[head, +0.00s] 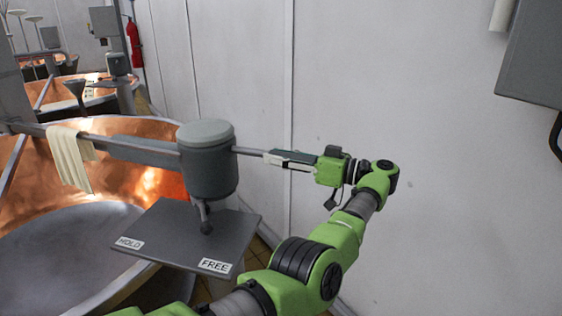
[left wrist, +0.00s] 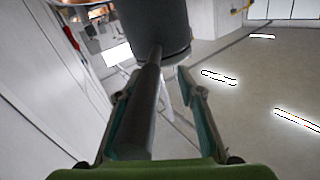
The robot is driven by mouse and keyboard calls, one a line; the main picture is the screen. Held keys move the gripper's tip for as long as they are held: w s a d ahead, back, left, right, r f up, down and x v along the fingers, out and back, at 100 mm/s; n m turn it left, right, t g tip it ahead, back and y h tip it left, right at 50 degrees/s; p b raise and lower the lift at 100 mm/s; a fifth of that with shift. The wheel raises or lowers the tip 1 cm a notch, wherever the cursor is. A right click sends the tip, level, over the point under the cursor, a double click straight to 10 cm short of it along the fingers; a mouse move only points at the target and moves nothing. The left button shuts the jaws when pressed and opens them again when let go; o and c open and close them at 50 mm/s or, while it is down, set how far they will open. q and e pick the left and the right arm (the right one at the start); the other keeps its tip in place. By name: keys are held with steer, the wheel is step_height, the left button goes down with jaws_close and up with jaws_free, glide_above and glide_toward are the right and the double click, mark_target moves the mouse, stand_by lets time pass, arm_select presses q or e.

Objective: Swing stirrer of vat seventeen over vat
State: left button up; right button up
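The stirrer's grey cylindrical head (head: 208,165) hangs on a grey beam (head: 145,152) at the right rim of the near copper vat (head: 150,182). No vat number is readable. A thin handle rod (head: 248,151) sticks out right from the head. My left gripper (head: 270,158) is at this rod; in the left wrist view the rod (left wrist: 146,108) runs between its fingers, close to the left finger with a gap to the right one. A small lever (head: 206,216) hangs below the head over a dark plate (head: 180,228) marked HOLD and FREE. My right gripper is out of view.
A pale cloth (head: 70,158) hangs over the beam. A white wall (head: 350,70) stands close behind my left arm. A grey box (head: 535,60) is on the right. Another copper vat (head: 75,95) and a red extinguisher (head: 134,45) are farther back.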

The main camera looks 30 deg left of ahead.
arm_select(q)
step_height(320, 180, up, 10)
stand_by(0.5)
